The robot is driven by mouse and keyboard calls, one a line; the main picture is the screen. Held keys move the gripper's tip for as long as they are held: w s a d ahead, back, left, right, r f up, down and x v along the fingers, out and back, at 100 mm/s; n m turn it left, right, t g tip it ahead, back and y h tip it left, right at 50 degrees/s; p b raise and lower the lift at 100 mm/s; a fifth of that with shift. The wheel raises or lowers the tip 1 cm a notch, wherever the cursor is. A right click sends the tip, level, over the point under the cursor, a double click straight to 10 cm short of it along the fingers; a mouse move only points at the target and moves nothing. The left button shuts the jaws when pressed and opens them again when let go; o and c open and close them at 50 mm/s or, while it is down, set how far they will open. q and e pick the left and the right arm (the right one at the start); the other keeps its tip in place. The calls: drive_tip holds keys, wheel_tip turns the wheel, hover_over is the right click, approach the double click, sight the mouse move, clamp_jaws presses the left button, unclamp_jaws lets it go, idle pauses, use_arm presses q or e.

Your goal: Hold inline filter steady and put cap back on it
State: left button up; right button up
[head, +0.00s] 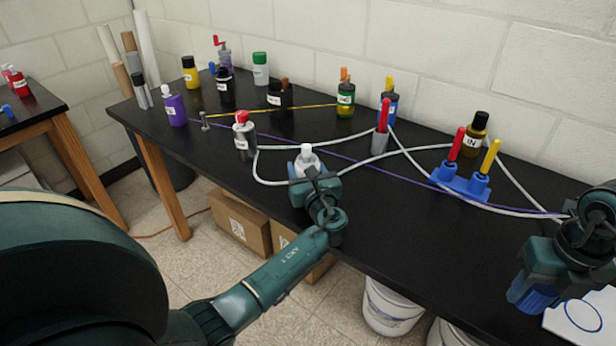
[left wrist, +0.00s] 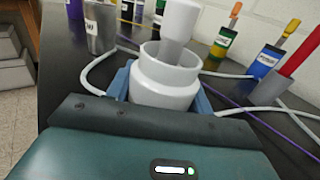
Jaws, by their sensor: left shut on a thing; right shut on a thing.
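The inline filter, a white body (left wrist: 165,80) with a wide round collar and a narrower pale cylinder rising from it, stands upright near the front edge of the table. Its white top shows in the head view (head: 307,155). My left gripper (head: 303,170) is shut around its lower part, and its blue fingers show on both sides in the left wrist view. My right gripper (head: 535,285) is at the far right, well apart from the filter. It is shut on a blue ribbed piece (head: 530,293), apparently the cap; the grip itself is largely hidden.
A white sheet with a blue ring (head: 583,314) lies below my right gripper. A blue holder (head: 462,186) with red and yellow sticks stands between the arms. White hoses and a purple cord (head: 400,172) cross the black table (head: 400,240). Several bottles stand behind; the front right is mostly clear.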

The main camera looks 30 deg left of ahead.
use_arm(q)
drive_tip(key=shift+c, duration=0.4)
